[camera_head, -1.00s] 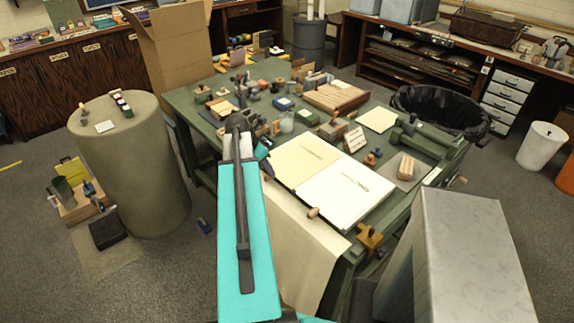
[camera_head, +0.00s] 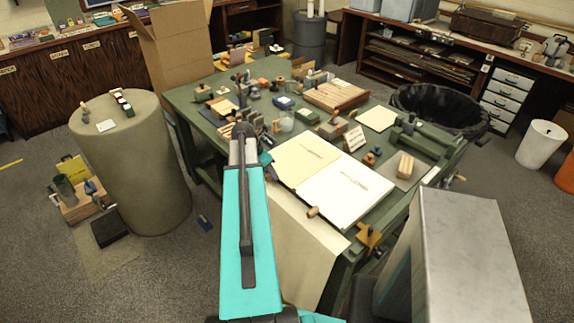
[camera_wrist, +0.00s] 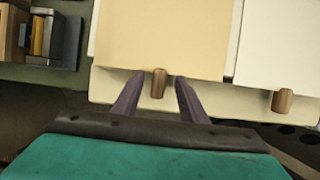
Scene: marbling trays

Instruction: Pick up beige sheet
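The beige sheet (camera_head: 300,158) lies flat on the green table, left of a white sheet (camera_head: 345,192). In the wrist view the beige sheet (camera_wrist: 160,38) fills the upper middle. A wooden peg (camera_wrist: 158,84) is at its near edge. My gripper (camera_wrist: 160,78) is open, its two fingers on either side of that peg with gaps between; I cannot tell its height above the sheet. In the head view my arm hides most of the gripper, near the sheet's left corner.
A second wooden peg (camera_head: 313,212) is at the white sheet's near edge. Pale cloth (camera_head: 305,255) hangs over the table front. Blocks, jars and a wooden rack (camera_head: 336,95) crowd the table's back. A grey box-like shape (camera_head: 460,250) fills the lower right.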

